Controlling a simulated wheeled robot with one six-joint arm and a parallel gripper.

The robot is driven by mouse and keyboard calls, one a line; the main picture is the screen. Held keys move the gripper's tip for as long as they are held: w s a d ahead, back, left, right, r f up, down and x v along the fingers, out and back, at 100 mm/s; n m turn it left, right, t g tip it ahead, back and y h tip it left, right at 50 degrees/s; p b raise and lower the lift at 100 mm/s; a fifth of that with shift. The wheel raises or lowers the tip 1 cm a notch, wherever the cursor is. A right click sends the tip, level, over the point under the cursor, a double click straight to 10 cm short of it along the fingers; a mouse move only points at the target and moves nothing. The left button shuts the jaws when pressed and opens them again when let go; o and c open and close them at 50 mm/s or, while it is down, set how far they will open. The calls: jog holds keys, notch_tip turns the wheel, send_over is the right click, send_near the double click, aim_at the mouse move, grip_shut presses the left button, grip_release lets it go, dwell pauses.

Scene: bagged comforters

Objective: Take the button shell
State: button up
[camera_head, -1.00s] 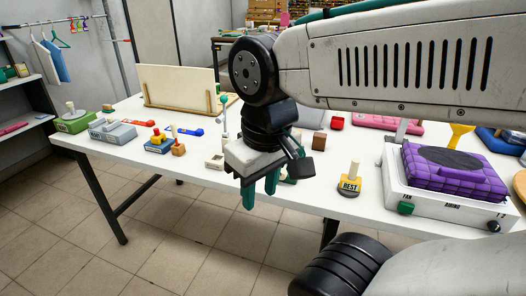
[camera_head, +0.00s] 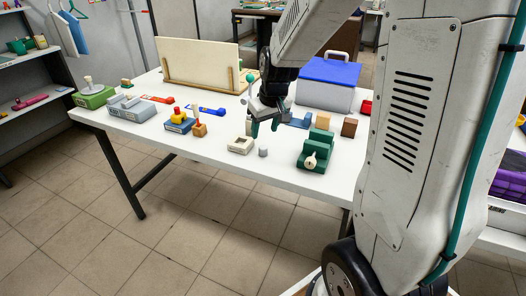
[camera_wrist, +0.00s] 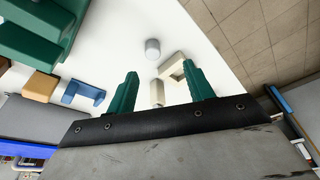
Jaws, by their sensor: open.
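A cream square piece with an open middle (camera_head: 240,146), likely the button shell, lies on the white table near its front edge. In the wrist view this piece (camera_wrist: 172,68) is just beyond the right fingertip. A small grey cylinder (camera_head: 263,152) stands beside it and shows in the wrist view (camera_wrist: 152,48). A small cream block (camera_wrist: 157,93) appears between the fingers in the wrist view. My gripper (camera_head: 265,128) has green fingers spread apart and empty, behind and slightly right of the square piece in the head view. Its fingers also show in the wrist view (camera_wrist: 160,72).
A green stepped fixture (camera_head: 316,150) and a blue bracket (camera_head: 300,121) are to the right. A blue-lidded box (camera_head: 327,85) and a wooden board (camera_head: 188,65) stand behind. A yellow-and-blue toy (camera_head: 178,121) and a grey fixture (camera_head: 130,108) sit left. The front table strip is clear.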

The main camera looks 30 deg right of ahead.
aim_at(263, 147)
jog(key=x, duration=0.3)
jog(key=d+x, duration=0.1)
jog(key=x, duration=0.5)
jog(key=shift+w+d, duration=0.2)
jog(key=shift+w, duration=0.2)
jog(key=shift+c, duration=0.3)
jog(key=c, duration=1)
